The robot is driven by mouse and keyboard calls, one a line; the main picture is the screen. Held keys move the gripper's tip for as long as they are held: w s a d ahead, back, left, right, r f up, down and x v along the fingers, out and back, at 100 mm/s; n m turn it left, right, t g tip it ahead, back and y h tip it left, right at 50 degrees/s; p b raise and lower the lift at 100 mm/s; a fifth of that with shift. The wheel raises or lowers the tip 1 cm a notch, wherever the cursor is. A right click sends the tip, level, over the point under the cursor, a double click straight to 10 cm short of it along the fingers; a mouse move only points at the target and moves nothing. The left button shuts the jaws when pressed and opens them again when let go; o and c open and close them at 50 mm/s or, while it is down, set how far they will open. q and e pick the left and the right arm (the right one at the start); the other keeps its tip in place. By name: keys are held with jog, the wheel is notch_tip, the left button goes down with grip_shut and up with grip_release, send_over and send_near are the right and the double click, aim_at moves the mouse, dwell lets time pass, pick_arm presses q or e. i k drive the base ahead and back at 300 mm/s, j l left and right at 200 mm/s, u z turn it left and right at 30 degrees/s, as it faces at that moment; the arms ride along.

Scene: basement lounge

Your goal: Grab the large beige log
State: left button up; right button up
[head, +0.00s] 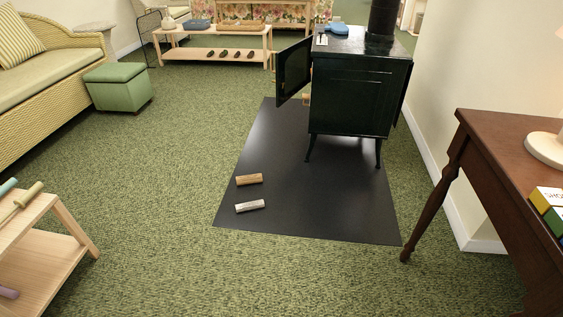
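Two small logs lie on the black floor mat (310,205) near its front left. The farther log (249,179) is tan-beige with a darker brown side. The nearer log (250,206) is pale grey-white and looks about the same length. Another wood-coloured piece (306,99) shows partly behind the stove's open door; its shape is hard to tell. I cannot tell for sure from size which log is the large beige one. Neither of my grippers is in view.
A dark stove (350,100) stands on the mat with its door (294,70) open to the left. A brown table (500,165) stands at right, a light wooden shelf table (45,230) at lower left. A green ottoman (118,86) is farther left. Green carpet before the mat is clear.

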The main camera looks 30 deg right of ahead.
aim_at(253, 178)
jog(key=i+l+z, duration=0.1)
jog(key=i+z, duration=0.65)
jog(key=i, duration=0.2)
jog(key=i+l+u, duration=0.4)
jog(key=i, duration=0.25)
jog(key=i+l+u, duration=0.8)
jog(key=i+l, duration=0.25)
jog(key=l, duration=0.25)
